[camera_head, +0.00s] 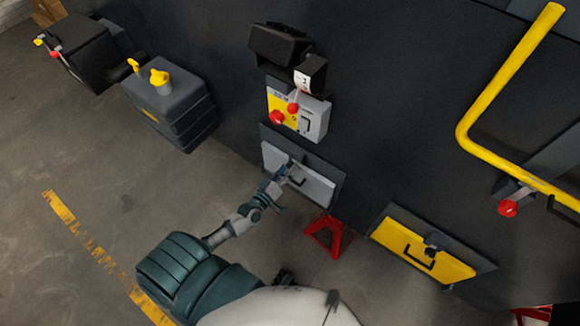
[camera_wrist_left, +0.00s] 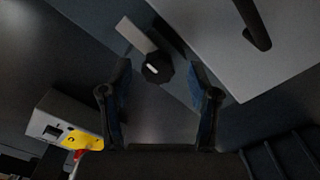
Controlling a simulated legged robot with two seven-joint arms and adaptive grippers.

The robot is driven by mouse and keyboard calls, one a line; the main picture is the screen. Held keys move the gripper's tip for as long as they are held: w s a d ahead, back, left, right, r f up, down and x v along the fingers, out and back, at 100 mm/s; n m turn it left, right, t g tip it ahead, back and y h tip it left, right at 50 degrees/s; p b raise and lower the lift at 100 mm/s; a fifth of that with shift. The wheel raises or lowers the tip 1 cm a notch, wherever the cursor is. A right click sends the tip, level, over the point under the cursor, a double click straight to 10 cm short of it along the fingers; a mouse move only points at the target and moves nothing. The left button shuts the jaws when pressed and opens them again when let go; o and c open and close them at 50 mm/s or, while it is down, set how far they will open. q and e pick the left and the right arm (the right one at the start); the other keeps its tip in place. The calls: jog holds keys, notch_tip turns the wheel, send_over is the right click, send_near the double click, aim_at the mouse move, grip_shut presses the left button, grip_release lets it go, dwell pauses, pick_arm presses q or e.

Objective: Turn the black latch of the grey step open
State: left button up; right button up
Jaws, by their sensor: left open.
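The grey step (camera_head: 325,187) is a light grey panel on the dark chassis side in the head view, with a black handle. My left gripper (camera_head: 281,173) is at its upper left part and hides much of the latch there. In the left wrist view the black latch (camera_wrist_left: 157,70) is a small dark knob with a pale mark, and a light grey strip extends from it. The open fingers of my left gripper (camera_wrist_left: 160,80) stand on either side of the latch, with visible gaps. The step's grey face and handle (camera_wrist_left: 254,24) show at upper right. My right gripper is not in view.
A grey switch box (camera_head: 312,122) with red knobs is above the step. A yellow step panel (camera_head: 410,245) and a yellow rail (camera_head: 500,75) are to the right. A red stand (camera_head: 325,236) is below.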

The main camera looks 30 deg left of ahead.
pick_arm(q)
jog(key=shift+w+d, duration=0.1)
jog(key=shift+w, duration=1)
jog(key=c, duration=1.2)
jog(key=shift+o, duration=0.2)
jog(key=shift+n, duration=0.4)
jog(key=o, duration=1.2)
jog(key=shift+c, duration=0.2)
jog(key=s+a, duration=0.1)
jog(key=s, duration=1.1)
jog(key=shift+f, duration=0.1)
